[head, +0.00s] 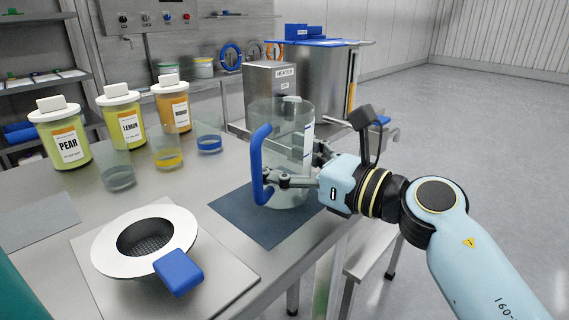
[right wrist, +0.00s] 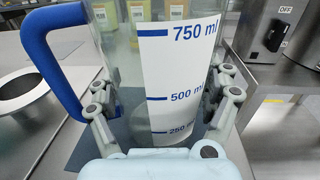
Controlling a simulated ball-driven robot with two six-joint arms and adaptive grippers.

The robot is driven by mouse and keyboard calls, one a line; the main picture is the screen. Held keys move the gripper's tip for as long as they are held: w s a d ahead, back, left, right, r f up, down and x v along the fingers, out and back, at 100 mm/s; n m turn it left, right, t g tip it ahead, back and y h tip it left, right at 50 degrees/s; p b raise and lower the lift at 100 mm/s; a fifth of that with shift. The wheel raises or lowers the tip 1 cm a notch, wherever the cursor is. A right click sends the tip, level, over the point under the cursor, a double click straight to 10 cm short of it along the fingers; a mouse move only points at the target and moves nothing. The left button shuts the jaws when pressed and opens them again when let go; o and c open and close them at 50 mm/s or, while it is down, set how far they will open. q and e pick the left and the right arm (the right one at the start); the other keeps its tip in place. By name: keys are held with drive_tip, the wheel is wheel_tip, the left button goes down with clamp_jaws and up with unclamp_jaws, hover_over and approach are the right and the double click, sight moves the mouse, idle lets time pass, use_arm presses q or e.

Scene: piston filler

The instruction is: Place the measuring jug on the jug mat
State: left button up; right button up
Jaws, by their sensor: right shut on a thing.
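The clear measuring jug (head: 283,125) with a blue handle (head: 260,165) is upright at the right side of the table, over the dark jug mat (head: 240,218). I cannot tell whether its base touches the mat. In the right wrist view the jug (right wrist: 175,75) shows a white scale with blue marks up to 750 ml. My right gripper (head: 292,172) is shut on the jug, with one finger on each side of its body; the fingers also show in the right wrist view (right wrist: 165,100). My left gripper is not in view.
A funnel with a strainer (head: 140,240) and blue tab lies on a pale board at the front. Jars labelled PEAR (head: 62,137), LEMON (head: 124,118) and a third (head: 172,105) stand behind small cups (head: 167,150). A metal heater box (head: 270,82) stands beyond the jug.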

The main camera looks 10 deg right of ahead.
drive_tip(key=o, duration=1.6)
drive_tip(key=shift+c, duration=0.2)
drive_tip(key=shift+s+d+r, duration=0.1)
drive_tip(key=shift+s+d, duration=0.05)
drive_tip(key=v, duration=1.1)
drive_tip(key=shift+s+d+b, duration=0.2)
drive_tip(key=shift+s+b, duration=0.1)
drive_tip(key=shift+b, duration=0.15)
drive_tip(key=shift+r, duration=0.1)
